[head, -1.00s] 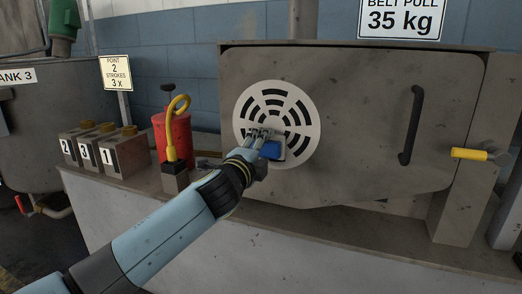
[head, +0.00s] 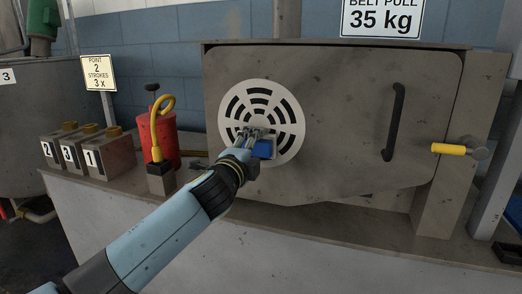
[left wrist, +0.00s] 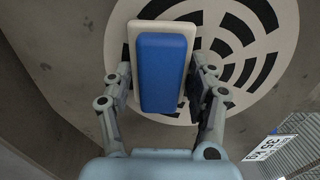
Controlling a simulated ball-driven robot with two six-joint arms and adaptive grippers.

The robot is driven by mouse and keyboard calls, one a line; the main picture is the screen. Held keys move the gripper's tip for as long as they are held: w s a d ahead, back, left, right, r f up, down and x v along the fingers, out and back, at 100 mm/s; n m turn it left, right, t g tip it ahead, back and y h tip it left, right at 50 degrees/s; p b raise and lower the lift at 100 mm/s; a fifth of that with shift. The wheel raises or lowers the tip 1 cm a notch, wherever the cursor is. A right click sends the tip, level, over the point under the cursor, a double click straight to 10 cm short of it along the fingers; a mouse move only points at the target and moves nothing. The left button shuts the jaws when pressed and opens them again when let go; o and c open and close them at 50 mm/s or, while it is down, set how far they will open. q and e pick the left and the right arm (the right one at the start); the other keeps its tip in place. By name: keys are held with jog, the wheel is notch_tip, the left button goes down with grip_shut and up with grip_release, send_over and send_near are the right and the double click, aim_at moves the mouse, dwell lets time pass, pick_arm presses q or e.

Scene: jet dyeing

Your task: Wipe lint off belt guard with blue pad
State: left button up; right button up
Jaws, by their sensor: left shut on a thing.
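The belt guard (head: 333,125) is a grey panel with a round white slotted vent (head: 286,101) on its left part. My left gripper (head: 254,138) is shut on the blue pad (head: 264,149), in front of the lower part of the vent. In the left wrist view the pad (left wrist: 161,72) is a blue block on a pale backing, between the two fingers, over the vent (left wrist: 281,60). I cannot tell whether the pad touches the vent. Dark specks show on the guard; I cannot tell whether they are lint. My right gripper is not in view.
The guard has a black handle (head: 393,122), and a yellow-handled lever (head: 450,149) is at its right. On the ledge at left stand several numbered blocks (head: 105,157), a red can (head: 163,137) and a yellow hook (head: 156,126) on a small block. The front ledge (head: 300,217) is mostly clear.

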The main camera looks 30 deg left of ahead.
pick_arm(q)
jog(key=shift+a+r, duration=0.1)
jog(key=shift+a, duration=0.65)
jog(key=shift+s, duration=0.1)
jog(key=shift+v, duration=2.95)
jog(key=shift+d, duration=0.1)
jog(key=shift+v, duration=1.45)
